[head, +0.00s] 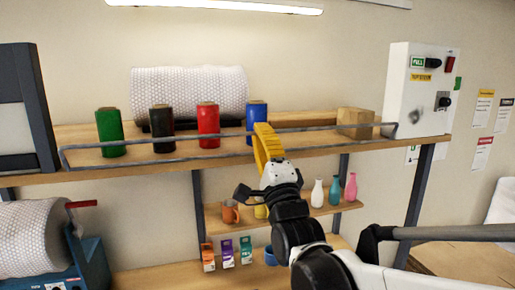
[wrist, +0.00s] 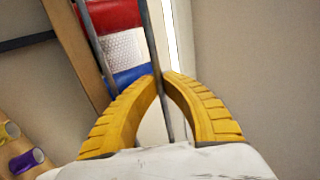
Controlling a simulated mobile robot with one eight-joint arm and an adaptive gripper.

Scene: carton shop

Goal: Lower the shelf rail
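The shelf rail (head: 185,159) is a long grey wire loop along the front of the upper wooden shelf (head: 90,178), in front of the coloured rolls. My gripper (head: 262,132), with yellow ribbed fingers, is at the rail near its middle, in front of the blue roll. In the wrist view, the fingertips of my gripper (wrist: 161,75) come together with one bar of the rail (wrist: 149,35) between them. The gripper looks shut on that bar, though the exact contact is small to see. A second rail bar (wrist: 92,30) runs to the left, outside the fingers.
Green (head: 109,130), black (head: 162,125), red (head: 208,124) and blue (head: 257,115) rolls and a cardboard box (head: 355,120) stand on the upper shelf. A lower shelf (head: 320,209) holds small bottles (head: 334,190) and an orange mug (head: 231,211). A control box (head: 420,88) hangs at right.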

